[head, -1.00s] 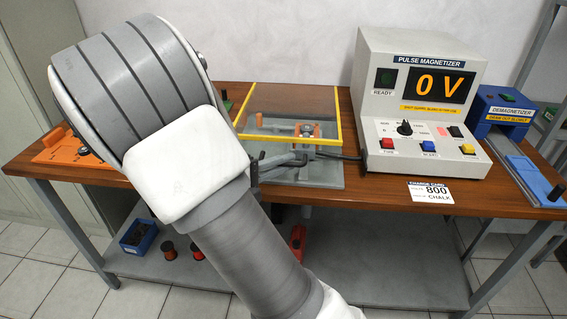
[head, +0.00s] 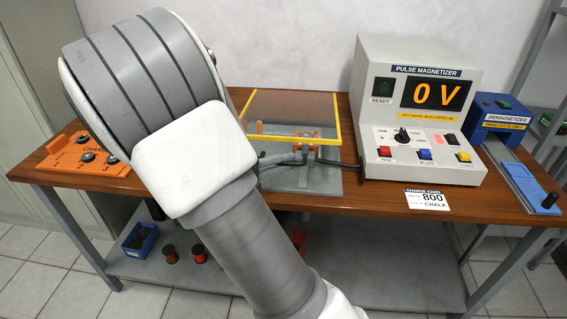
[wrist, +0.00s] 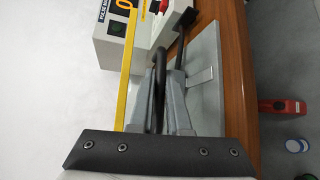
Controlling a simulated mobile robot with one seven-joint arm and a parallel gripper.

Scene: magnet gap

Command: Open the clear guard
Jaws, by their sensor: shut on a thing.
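The clear guard (head: 339,122) is a see-through panel with yellow edging, over a grey fixture (head: 318,183) in the middle of the bench. It stands tilted, its front edge above the base plate. In the wrist view its yellow edge (wrist: 128,70) runs just left of my fingers. My gripper (head: 298,155) is at the guard's front edge, partly hidden behind my arm. Orange parts (head: 305,130) show behind the panel.
The pulse magnetizer (head: 415,110), reading 0 V, stands close to the fixture's right, with a dark cable between them. A blue demagnetizer (head: 507,118) is farther right. An orange tray (head: 80,160) lies at left. A card (head: 427,199) lies near the bench's front edge.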

